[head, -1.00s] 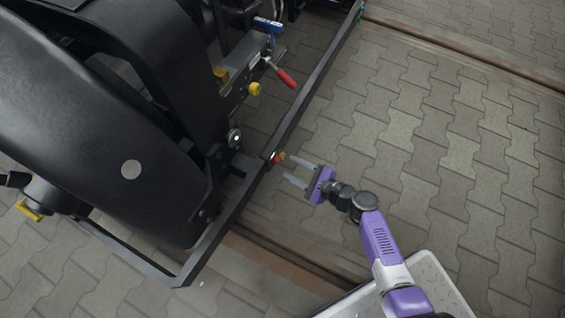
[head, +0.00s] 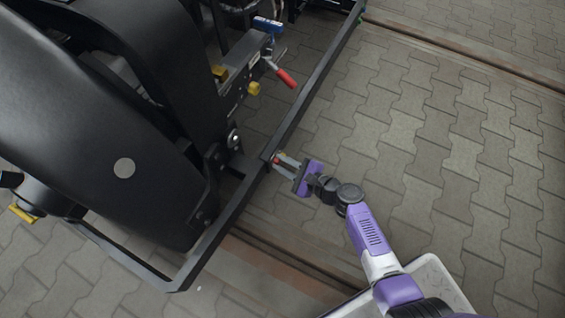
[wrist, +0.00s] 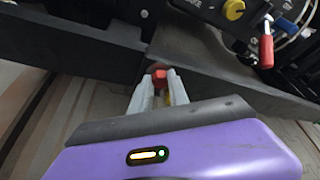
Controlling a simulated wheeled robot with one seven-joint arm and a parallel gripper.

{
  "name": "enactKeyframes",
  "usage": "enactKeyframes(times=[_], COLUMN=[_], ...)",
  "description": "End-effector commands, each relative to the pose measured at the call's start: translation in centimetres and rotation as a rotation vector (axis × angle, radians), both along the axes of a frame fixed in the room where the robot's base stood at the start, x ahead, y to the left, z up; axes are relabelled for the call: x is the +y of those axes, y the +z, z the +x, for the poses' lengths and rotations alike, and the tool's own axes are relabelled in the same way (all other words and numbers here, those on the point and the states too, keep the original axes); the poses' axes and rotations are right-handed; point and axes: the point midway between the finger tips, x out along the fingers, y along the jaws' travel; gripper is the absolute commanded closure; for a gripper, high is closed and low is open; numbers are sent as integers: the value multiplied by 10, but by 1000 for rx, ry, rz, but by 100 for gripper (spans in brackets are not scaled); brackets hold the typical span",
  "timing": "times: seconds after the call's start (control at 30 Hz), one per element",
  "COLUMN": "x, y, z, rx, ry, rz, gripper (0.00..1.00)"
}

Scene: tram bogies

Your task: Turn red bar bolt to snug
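The red bar bolt (head: 277,160) sits on the black bar (head: 297,112) of the frame beside the bogie. Its red head (wrist: 158,73) shows between my fingertips in the wrist view, with a bit of yellow behind it. My gripper (head: 282,164) has its two pale fingers drawn close together, one on each side of the bolt. In the wrist view my gripper (wrist: 159,82) appears shut on the bolt head. The fingers hide the sides of the bolt and part of the yellow piece.
A red-handled lever (head: 287,78) and a yellow knob (head: 254,88) are on the bogie beyond the bar. The large black bogie body (head: 75,130) fills the left. A rail (head: 470,62) crosses the paving at the back. The paving (head: 420,150) on the right is clear.

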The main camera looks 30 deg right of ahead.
Motion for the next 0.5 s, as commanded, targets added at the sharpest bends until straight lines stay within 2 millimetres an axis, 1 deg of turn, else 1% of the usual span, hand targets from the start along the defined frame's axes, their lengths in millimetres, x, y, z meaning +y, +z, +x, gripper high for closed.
enactKeyframes(times=[0.27,0.5], x=[-1,-2], y=[2,5], z=[0,1], rx=[13,79], ry=[-1,-2], rz=[17,108], gripper=[100,100])
